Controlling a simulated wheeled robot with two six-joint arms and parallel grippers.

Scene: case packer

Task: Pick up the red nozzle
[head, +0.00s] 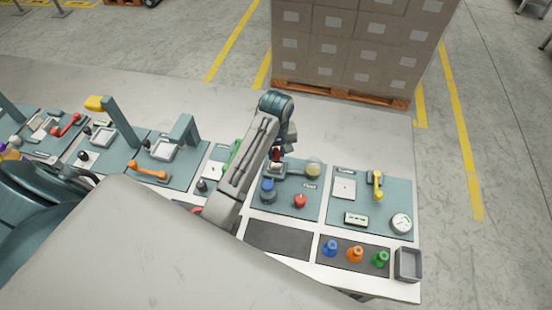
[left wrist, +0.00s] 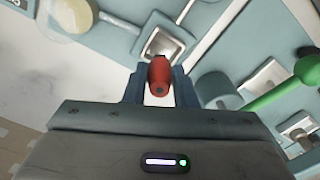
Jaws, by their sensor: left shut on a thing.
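The red nozzle (left wrist: 159,72) is between the blue-grey fingers of my left gripper (left wrist: 160,86) in the left wrist view. The fingers are shut on it. In the head view my left gripper (head: 278,150) reaches down over the station marked by a teal mat, and its arm hides part of that station. A bit of red (head: 276,156) shows at the fingers there. In the wrist view a square metal holder (left wrist: 160,43) shows just beyond the nozzle; I cannot tell whether they touch. My right gripper is not in view.
Blue (head: 330,248), orange (head: 355,254) and green (head: 380,259) nozzles stand on a dark mat at the front right, beside a grey bin (head: 409,265). A red knob (head: 300,200) and a blue canister (head: 267,191) are near my arm. Boxes on a pallet (head: 340,92) stand behind.

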